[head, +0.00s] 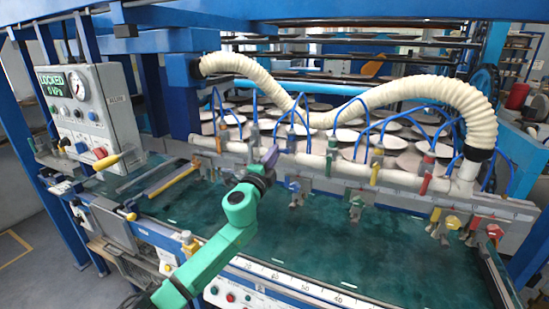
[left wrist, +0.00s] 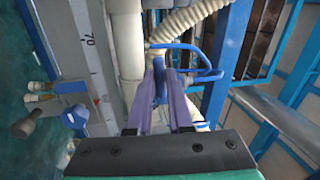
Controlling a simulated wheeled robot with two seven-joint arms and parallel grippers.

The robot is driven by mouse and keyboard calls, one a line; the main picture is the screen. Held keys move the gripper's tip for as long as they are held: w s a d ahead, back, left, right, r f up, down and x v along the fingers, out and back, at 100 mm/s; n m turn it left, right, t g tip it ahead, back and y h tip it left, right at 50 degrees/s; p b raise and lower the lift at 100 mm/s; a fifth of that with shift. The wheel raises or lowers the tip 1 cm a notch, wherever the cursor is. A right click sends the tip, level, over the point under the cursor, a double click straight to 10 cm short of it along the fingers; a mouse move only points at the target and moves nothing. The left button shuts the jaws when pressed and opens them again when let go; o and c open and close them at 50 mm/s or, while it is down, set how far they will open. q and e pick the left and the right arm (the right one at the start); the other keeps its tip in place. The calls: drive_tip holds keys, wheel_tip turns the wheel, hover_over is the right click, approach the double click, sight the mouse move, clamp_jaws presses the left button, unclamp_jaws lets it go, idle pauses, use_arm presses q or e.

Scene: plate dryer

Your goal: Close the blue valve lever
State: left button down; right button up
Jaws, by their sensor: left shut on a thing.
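The blue valve lever (left wrist: 159,82) stands between the purple fingers of my left gripper in the left wrist view. My left gripper (head: 270,155) is at the white manifold pipe (head: 310,160) in the head view and is shut on the lever. My wrist and fingers hide much of this lever and its valve body in the head view. The pipe also shows in the left wrist view (left wrist: 126,55), running beside the fingers. My right gripper is not in view.
Other valves with red (head: 332,148) and yellow (head: 377,166) levers line the pipe to the right. A ribbed cream hose (head: 400,90) arches behind it, with thin blue tubes around. A control box (head: 95,115) stands at left. The green bed (head: 400,260) in front is mostly clear.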

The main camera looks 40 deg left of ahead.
use_arm(q)
drive_tip(key=shift+r+m, duration=0.1)
drive_tip(key=shift+m, duration=0.5)
drive_tip(key=c, duration=0.8)
unclamp_jaws()
drive_tip(key=shift+c, duration=0.2)
drive_tip(key=b+v, duration=0.3)
drive_tip(key=v, duration=1.1)
drive_tip(key=shift+s, duration=0.35)
